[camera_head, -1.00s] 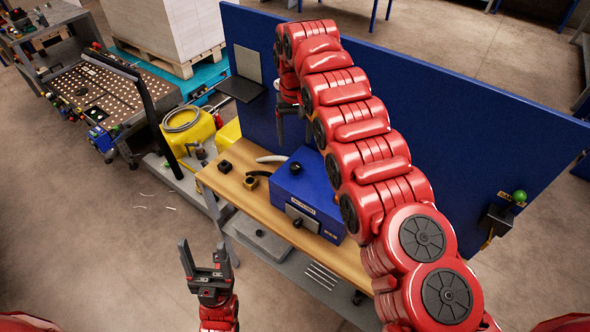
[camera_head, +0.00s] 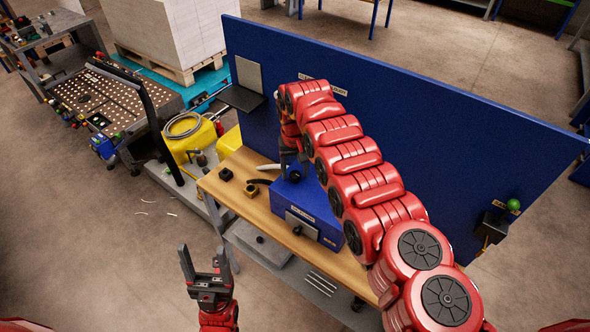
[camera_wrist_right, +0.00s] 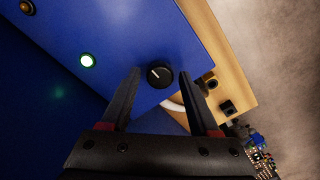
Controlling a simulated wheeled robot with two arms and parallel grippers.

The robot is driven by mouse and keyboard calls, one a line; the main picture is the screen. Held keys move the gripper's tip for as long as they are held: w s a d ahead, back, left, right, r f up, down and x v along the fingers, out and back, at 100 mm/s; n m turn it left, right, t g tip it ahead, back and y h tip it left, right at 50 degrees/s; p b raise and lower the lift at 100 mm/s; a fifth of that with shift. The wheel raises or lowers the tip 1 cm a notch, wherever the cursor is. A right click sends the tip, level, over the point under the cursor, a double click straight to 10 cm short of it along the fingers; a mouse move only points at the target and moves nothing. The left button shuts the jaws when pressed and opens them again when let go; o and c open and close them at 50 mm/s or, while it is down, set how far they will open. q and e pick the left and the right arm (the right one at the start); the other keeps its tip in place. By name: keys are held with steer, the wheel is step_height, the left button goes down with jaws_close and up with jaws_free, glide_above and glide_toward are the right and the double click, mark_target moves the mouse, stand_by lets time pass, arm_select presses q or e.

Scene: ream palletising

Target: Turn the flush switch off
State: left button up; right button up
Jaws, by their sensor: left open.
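The flush switch is a black rotary knob (camera_wrist_right: 160,74) with a white pointer mark, on the blue face of a box. In the head view the knob (camera_head: 295,174) shows on top of the blue box (camera_head: 318,207), partly behind my right gripper (camera_head: 291,162). In the right wrist view my right gripper (camera_wrist_right: 160,80) is open, with one finger on each side of the knob. A gap shows on both sides; contact cannot be seen. My left gripper (camera_head: 203,252) is open and empty, in front of the workbench.
A green lamp (camera_wrist_right: 87,60) glows beside the knob, and an amber lamp (camera_wrist_right: 26,7) is further off. Small black parts (camera_head: 226,174) lie on the wooden bench (camera_head: 255,205). A tall blue panel (camera_head: 430,130) stands behind the bench.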

jaws_close()
